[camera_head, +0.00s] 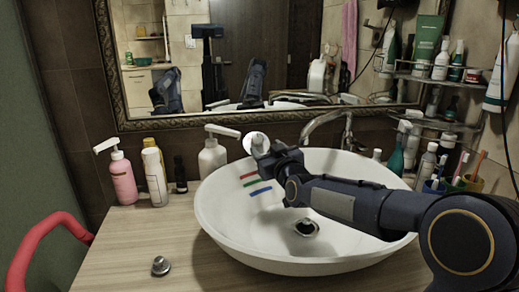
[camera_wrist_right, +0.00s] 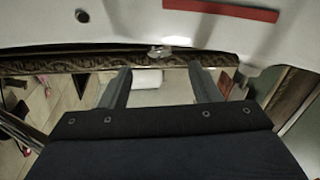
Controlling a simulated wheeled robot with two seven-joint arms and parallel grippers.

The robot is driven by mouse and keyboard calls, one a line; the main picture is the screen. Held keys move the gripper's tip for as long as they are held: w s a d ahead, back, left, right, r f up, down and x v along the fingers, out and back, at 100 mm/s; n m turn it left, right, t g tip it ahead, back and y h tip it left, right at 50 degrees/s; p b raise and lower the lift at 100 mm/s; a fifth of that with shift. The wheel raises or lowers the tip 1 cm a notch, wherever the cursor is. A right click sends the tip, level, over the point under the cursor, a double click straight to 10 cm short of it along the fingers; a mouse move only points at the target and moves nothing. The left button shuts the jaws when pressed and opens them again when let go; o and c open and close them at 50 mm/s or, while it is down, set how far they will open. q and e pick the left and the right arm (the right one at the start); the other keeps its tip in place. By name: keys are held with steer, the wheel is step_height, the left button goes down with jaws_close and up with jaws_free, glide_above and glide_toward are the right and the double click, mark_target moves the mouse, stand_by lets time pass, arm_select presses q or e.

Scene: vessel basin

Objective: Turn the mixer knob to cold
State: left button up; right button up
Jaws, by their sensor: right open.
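A small round metal knob (camera_head: 160,265) stands on the counter at the front left, apart from my grippers. A curved metal faucet (camera_head: 335,125) rises behind the white basin (camera_head: 222,228). Red (camera_head: 249,175), green (camera_head: 252,182) and blue (camera_head: 259,191) marks lie on the basin's left inner wall; the red mark also shows in the wrist view (camera_wrist_right: 220,10). My right gripper (camera_head: 262,148) is open over the basin's back rim, in front of a pale round thing (camera_head: 256,140). A small metal piece (camera_wrist_right: 159,51) shows between its fingers (camera_wrist_right: 158,88); I cannot tell if they touch it. My left gripper is not visible.
A pink pump bottle (camera_head: 122,178), a yellow-and-white bottle (camera_head: 155,175) and a white pump bottle (camera_head: 211,157) stand left of the basin. Bottles and toothbrushes crowd the right back. A framed mirror (camera_head: 250,60) hangs behind. The counter's front left (camera_head: 120,245) is mostly clear.

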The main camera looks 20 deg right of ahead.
mark_target(258, 140)
steer(key=w, duration=0.6)
steer(key=shift+w+d, duration=0.2)
steer(key=shift+w, duration=0.1)
steer(key=c, duration=1)
steer(key=shift+p, duration=0.3)
